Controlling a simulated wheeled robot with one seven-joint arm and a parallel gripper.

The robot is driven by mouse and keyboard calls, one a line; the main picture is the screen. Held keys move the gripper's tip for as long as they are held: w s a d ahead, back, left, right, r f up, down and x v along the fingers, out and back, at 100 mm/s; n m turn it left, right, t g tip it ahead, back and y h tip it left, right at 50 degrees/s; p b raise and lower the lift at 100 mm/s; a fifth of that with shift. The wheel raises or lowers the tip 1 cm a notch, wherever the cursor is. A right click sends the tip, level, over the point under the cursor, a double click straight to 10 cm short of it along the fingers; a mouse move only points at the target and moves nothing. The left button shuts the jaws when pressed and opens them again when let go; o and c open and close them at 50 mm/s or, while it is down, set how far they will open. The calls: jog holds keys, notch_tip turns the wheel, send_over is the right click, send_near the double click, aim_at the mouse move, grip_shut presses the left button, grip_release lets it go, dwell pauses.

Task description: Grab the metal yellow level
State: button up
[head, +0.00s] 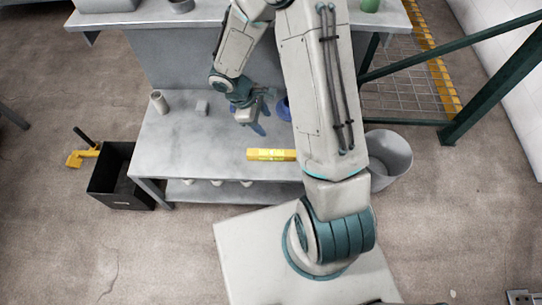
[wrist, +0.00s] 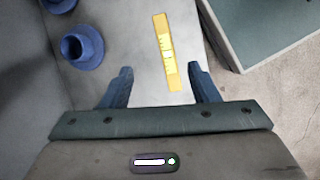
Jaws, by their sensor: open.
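The yellow level (head: 270,155) lies flat on the grey metal table near its front edge, left of my arm in the head view. In the wrist view the level (wrist: 166,55) lies lengthwise ahead of my fingers, its lower end close to the gap between them. My gripper (head: 256,122) is above the table, behind and to the left of the level in the head view. In the wrist view my gripper (wrist: 160,80) has two blue fingers spread apart with nothing between them.
Blue flanged parts (wrist: 82,47) stand left of the level in the wrist view. A pale cylinder (head: 158,102) and a small grey block (head: 202,107) sit at the table's left (head: 165,150). A black bin (head: 112,178) and a grey bucket (head: 390,152) stand on the floor beside the table.

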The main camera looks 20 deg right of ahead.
jog(key=n+b, duration=0.1)
jog(key=n, duration=0.1)
send_near(271, 152)
jog(key=x, duration=0.2)
jog(key=b+x, duration=0.1)
jog(key=x, duration=0.1)
jog(key=shift+s, duration=0.4)
jog(key=shift+w+b+x, duration=0.15)
jog(key=shift+b+x, duration=0.15)
jog(key=shift+x, duration=1.35)
jog(key=shift+w+b+x, duration=0.2)
jog(key=shift+b+x, duration=0.05)
jog(key=shift+x, duration=1.4)
grip_shut()
